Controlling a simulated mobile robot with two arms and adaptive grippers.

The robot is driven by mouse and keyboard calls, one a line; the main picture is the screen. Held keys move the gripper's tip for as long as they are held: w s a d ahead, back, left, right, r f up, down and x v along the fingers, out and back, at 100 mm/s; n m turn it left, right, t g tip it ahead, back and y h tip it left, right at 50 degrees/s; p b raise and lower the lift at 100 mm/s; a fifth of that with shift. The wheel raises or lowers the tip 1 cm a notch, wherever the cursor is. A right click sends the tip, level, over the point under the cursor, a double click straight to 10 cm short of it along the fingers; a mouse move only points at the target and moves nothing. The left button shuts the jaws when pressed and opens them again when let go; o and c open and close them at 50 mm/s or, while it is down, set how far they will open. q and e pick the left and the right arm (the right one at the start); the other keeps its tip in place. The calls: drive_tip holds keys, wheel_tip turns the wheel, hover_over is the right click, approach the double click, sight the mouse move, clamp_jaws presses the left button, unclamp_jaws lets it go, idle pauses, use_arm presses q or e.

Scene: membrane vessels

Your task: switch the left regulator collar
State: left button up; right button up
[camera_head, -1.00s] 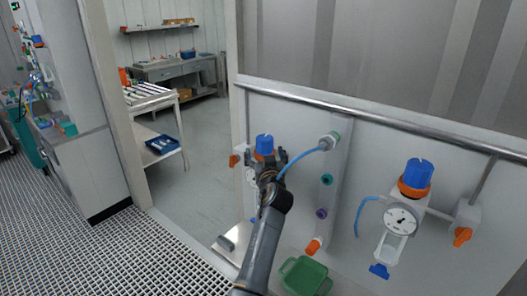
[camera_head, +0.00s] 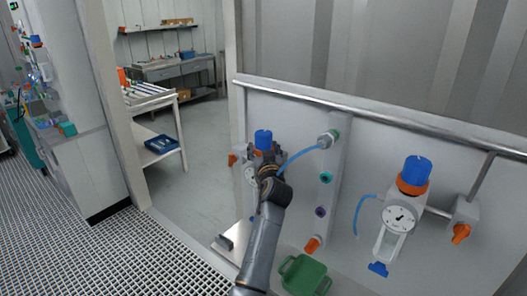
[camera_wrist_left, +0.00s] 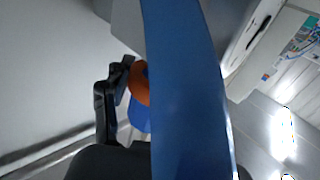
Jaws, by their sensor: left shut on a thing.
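The left regulator has a blue knob (camera_head: 263,139) on top and stands on the left part of the grey panel. Its orange collar is hidden by my gripper in the head view but shows in the left wrist view (camera_wrist_left: 138,82), with the blue knob (camera_wrist_left: 138,114) beside it. My left gripper (camera_head: 264,157) is shut on the collar, just below the knob. One dark finger shows beside the collar in the wrist view; the other is hidden behind a blue hose (camera_wrist_left: 185,90) that crosses close to the camera. My right gripper is not in view.
A blue hose (camera_head: 298,157) runs from the gripper area to a port on the panel. A second regulator (camera_head: 416,172) with blue knob, orange collar and gauge stands to the right. A green bin (camera_head: 303,274) sits below. A metal rail (camera_head: 370,116) runs along the panel's top.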

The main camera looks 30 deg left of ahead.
sight(263, 133)
use_arm(q)
drive_tip(key=o, duration=1.6)
drive_tip(key=shift+r, duration=0.3)
drive_tip(key=shift+c, duration=0.2)
drive_tip(key=shift+o, duration=0.8)
drive_tip(key=shift+w+f, duration=0.1)
drive_tip(key=shift+f, duration=0.05)
wheel_tip(263, 133, up, 10)
drive_tip(key=shift+r, duration=0.1)
